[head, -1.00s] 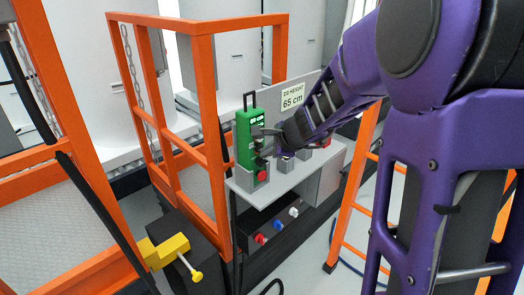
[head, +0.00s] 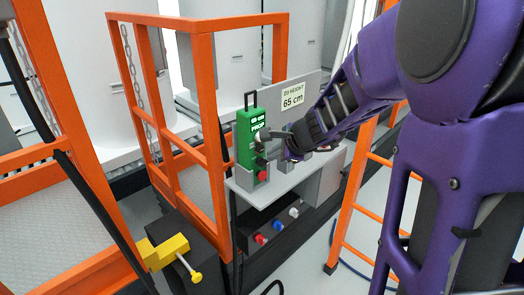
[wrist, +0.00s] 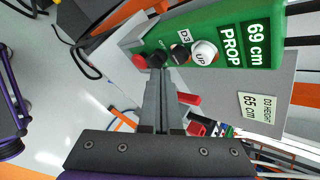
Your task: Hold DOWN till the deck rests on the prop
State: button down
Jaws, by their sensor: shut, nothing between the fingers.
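The green control pendant (head: 250,145) stands upright at the grey shelf by the orange rails. In the wrist view its display (wrist: 244,42) reads "69 cm PROP". A white UP button (wrist: 205,52), a black button (wrist: 180,54) and a red button (wrist: 138,62) run along its face. My gripper (wrist: 157,60) is shut and empty, its tips at the pendant face between the black and red buttons; I cannot tell if they touch. The tips also show by the pendant in the head view (head: 266,135). A yellow prop-like block (head: 165,252) with a knobbed rod sits at lower left. The deck's seating is not visible.
A sign (head: 292,97) reads "D3 HEIGHT 65 cm". Orange guard rails (head: 208,110) stand left of the pendant. Red, blue and white knobs (head: 278,225) sit below the shelf (head: 290,183). An orange ladder (head: 345,215) stands at the right.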

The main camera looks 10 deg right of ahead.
jog(key=s+d, duration=0.1)
jog(key=s, duration=0.1)
jog(key=s+d+b, duration=0.1)
jog(key=shift+s+d, duration=0.3)
jog(key=shift+s, duration=0.05)
dwell(1.4)
